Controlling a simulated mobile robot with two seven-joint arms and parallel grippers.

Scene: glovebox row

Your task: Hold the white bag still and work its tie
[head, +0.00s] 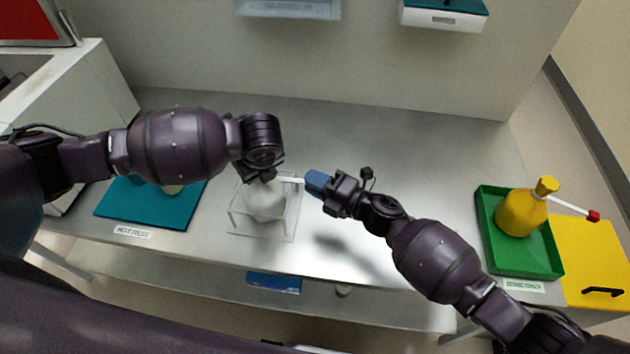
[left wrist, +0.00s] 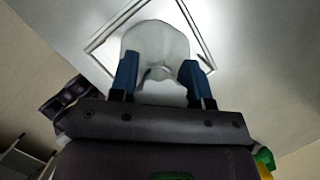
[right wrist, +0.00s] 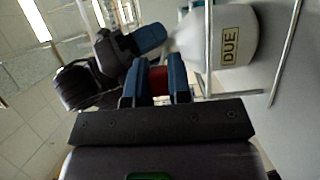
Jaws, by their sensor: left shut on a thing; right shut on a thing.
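The white bag (head: 264,200) stands in a clear open-framed holder (head: 236,222) on the bench. Its label, partly seen in the right wrist view (right wrist: 238,45), reads "DUE". My left gripper (left wrist: 161,76) is shut on the bag's gathered neck, a blue finger on each side. The white tie (head: 291,180) runs sideways from the neck toward my right gripper (head: 318,183). My right gripper is shut on the tie's red end (right wrist: 158,80), which shows between its blue fingers in the right wrist view. In the head view the fingers hide that end.
A green tray (head: 488,225) holds a yellow bag (head: 521,213) with a red-tipped white tie. A teal mat (head: 150,215) lies left, with something pale partly hidden under my left arm. The bench behind is clear.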

